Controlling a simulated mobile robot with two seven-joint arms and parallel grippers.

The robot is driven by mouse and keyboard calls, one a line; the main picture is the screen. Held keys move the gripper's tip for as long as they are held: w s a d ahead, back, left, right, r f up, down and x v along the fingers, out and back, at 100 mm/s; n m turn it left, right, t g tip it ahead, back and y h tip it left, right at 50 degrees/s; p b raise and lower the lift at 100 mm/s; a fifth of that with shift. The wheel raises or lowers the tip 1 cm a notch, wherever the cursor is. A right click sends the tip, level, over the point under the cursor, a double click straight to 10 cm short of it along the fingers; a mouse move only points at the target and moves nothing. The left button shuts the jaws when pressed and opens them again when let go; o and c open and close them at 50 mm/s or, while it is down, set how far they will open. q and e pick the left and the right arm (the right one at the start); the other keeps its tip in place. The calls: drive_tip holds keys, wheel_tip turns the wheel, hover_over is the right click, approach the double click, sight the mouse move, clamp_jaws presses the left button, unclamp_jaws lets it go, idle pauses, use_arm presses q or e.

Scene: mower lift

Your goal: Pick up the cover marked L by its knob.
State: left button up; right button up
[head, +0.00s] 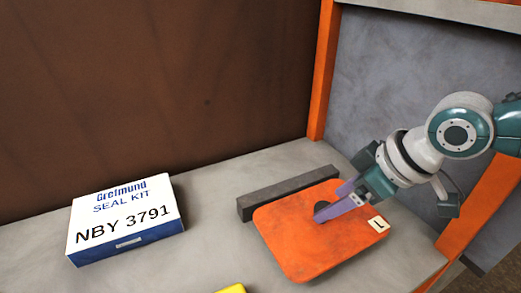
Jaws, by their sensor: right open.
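An orange cover (294,252) with rounded corners lies flat on the grey surface. A small pale tag (378,224) at its right edge bears one dark mark, seen turned, that looks like an L. A dark round knob (321,207) stands near the cover's middle, partly hidden by my fingers. My right gripper (331,201) comes in from the right with open purple fingers low over the cover, right at the knob. I cannot tell whether the knob is between the fingers or beside them. My left gripper is not in view.
A dark grey bar (285,191) lies just behind the cover. A white and blue seal kit box (124,218) stands on the left of the grey surface (220,240). A yellow thing (232,289) shows at the bottom edge. An orange post (324,70) rises behind.

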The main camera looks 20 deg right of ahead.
drive_tip(key=shift+x, duration=1.15)
clamp_jaws()
idle(0.5)
